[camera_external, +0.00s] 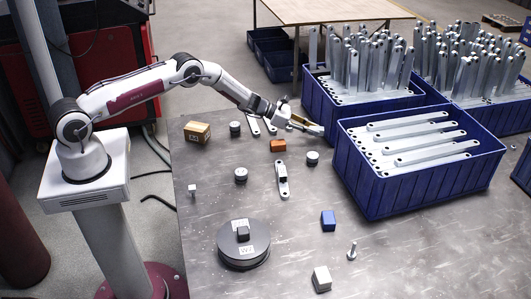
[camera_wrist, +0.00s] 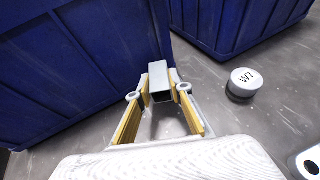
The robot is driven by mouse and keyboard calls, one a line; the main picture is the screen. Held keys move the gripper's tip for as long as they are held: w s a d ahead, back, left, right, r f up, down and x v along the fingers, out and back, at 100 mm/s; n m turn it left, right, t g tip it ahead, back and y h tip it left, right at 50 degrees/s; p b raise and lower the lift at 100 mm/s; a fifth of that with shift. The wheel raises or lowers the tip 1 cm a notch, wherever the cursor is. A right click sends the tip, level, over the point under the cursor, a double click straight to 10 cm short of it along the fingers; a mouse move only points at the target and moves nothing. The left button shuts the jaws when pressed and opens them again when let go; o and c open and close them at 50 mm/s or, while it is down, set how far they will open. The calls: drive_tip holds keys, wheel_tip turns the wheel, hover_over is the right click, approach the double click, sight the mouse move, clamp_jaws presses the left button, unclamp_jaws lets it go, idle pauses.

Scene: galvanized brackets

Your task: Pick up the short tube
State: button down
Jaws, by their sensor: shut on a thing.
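The short tube (camera_wrist: 158,72) is a light grey square tube, its dark hollow end facing the wrist camera. My gripper (camera_wrist: 160,92) is shut on it, with one yellow-lined finger on each side. In the external view my gripper (camera_external: 303,122) is at the near left corner of the blue crates, and the tube is too small there to make out clearly. In the wrist view the tube's far end is close to a blue crate wall; I cannot tell whether they touch.
A blue crate (camera_external: 420,190) with flat brackets stands at the right, another crate (camera_external: 312,95) behind it. A round weight marked W7 (camera_wrist: 243,82) is on the table. An orange block (camera_external: 278,145), a blue block (camera_external: 328,220) and a large disc (camera_external: 243,255) lie around.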

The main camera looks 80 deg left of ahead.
wheel_tip(320, 180, up, 24)
drive_tip(key=shift+f, duration=0.15)
idle(0.5)
